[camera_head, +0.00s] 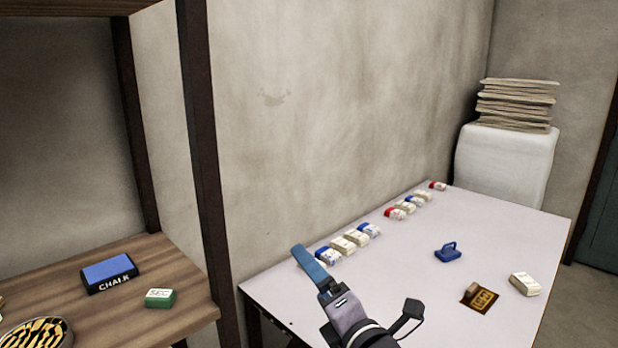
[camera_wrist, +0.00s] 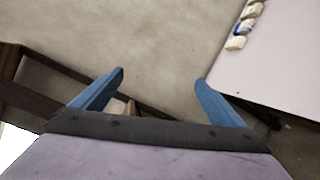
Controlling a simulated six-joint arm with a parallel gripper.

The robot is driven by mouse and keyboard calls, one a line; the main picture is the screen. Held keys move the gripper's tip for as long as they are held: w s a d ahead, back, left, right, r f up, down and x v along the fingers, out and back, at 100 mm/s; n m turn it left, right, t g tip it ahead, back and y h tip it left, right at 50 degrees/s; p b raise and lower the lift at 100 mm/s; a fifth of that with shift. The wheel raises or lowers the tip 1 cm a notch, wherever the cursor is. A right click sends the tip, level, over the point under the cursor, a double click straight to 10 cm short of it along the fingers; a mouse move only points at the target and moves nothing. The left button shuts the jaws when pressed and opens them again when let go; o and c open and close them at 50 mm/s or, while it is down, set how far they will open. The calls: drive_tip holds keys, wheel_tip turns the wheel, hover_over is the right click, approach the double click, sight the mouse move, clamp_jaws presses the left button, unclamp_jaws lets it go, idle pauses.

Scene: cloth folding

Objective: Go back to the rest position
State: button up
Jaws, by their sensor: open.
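My gripper (camera_head: 308,264) shows in the head view over the near left part of the white table (camera_head: 400,262), with its blue fingers pointing up and to the left. In the wrist view my gripper (camera_wrist: 160,82) has its two blue fingers spread wide apart. Nothing is between them. The wall fills most of the space beyond the fingers. The table (camera_wrist: 285,55) is at the upper right of the wrist view.
Several small packets (camera_head: 343,245) line the table's wall side. A blue handled object (camera_head: 448,252), a brown patch (camera_head: 482,297) and a white packet (camera_head: 525,284) lie at the right. A wooden shelf holds a chalk box (camera_head: 108,272) and a green block (camera_head: 160,298). A dark post (camera_head: 203,150) stands left.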

drive_tip(key=s+d+f+m+g+h+p, duration=0.4)
drive_tip(key=d+f+m+g+h+p, duration=0.4)
drive_tip(key=d+m, duration=0.5)
drive_tip(key=s+f+m+g+p, duration=0.1)
drive_tip(key=s+m+g+p, duration=0.2)
drive_tip(key=s+m, duration=0.4)
drive_tip(key=s+f+m+g+p, duration=0.2)
drive_tip(key=s+m+g, duration=0.3)
drive_tip(key=s, duration=0.6)
drive_tip(key=m+p, duration=0.1)
drive_tip(key=m, duration=0.1)
drive_tip(key=shift+d+f+m+y, duration=0.2)
drive_tip(key=shift+f+m+y, duration=0.1)
